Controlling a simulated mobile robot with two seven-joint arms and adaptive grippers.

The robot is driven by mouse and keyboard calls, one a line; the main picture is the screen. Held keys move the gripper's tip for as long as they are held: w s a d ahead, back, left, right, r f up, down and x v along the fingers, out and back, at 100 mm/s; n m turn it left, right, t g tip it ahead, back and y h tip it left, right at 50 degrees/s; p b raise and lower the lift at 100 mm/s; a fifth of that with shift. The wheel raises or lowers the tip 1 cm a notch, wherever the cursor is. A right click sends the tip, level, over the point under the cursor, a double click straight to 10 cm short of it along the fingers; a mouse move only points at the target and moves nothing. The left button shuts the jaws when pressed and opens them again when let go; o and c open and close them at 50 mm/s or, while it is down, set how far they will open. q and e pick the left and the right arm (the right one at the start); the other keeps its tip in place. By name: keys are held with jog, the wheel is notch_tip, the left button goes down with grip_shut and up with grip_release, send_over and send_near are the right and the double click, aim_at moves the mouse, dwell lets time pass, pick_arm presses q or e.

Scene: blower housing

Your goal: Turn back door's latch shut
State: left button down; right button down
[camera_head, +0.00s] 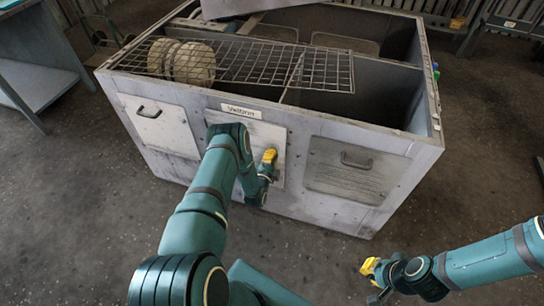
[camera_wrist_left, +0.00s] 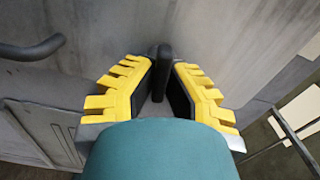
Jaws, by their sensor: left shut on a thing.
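The grey metal housing (camera_head: 330,215) has several light panel doors on its front. My left gripper (camera_head: 268,160) is at the middle door (camera_head: 285,135), near that door's right side. In the left wrist view, its yellow-backed fingers (camera_wrist_left: 160,85) are closed around a small dark upright latch (camera_wrist_left: 160,55). The latch's lower part is hidden between the fingers, and my arm covers part of the door in the head view. My right gripper (camera_head: 372,272) hangs over the floor at the lower right, away from the housing. Its finger gap is too small to make out.
The right-hand door (camera_head: 335,180) has a dark handle (camera_head: 356,160). A bench (camera_head: 35,80) stands at the left. Floor in front is clear.

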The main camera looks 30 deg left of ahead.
pick_arm(q)
jog(key=shift+w+r+m, duration=0.15)
jog(key=shift+m, duration=0.55)
jog(key=c, duration=1)
grip_release()
jog(key=v, duration=1.2)
